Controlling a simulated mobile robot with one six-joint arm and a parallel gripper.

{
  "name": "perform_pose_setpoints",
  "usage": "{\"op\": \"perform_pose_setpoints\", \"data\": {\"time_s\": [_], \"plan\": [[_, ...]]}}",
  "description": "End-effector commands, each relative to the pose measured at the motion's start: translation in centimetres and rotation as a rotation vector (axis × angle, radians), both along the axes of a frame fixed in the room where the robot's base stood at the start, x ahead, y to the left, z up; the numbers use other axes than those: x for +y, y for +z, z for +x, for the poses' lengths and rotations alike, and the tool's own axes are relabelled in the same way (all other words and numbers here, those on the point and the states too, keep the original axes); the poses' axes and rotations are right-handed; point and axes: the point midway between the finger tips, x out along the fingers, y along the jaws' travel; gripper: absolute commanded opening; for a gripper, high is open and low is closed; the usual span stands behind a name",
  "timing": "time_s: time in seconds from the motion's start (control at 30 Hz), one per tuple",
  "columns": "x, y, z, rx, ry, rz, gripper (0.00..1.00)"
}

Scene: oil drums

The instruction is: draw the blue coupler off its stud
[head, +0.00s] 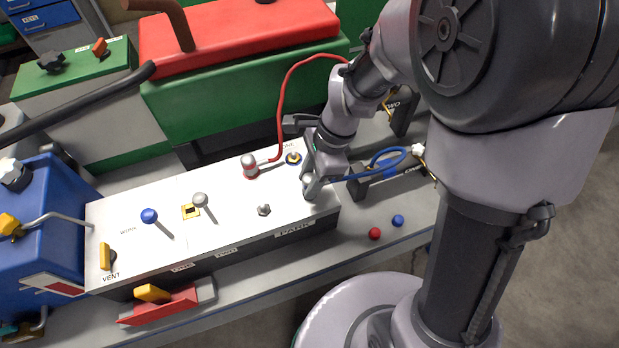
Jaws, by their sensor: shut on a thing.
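My gripper (313,187) points down over the right end of the white-topped box (128,215) and is shut on the blue coupler (308,179). The fingers hide most of the coupler. Its blue hose (352,177) leaves to the right and loops back near a dark block. The stud under the coupler is hidden, so I cannot tell whether the coupler is still seated on it.
The red coupler (251,167) stands left of my gripper; its red hose (280,105) arches up behind my wrist. A bare grey stud (264,210) stands in front. Knobbed levers (149,216) are farther left. Red and blue balls (375,233) lie on the bench at right.

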Motion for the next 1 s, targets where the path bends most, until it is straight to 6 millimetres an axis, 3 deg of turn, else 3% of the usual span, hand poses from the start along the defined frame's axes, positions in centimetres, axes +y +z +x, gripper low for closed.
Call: {"op": "perform_pose_setpoints", "data": {"time_s": [0.47,1.0], "plan": [[0.0,0.6,0.0,0.000,0.000,0.000,0.00],[0.0,4.7,0.0,-0.001,0.000,0.000,0.00]]}}
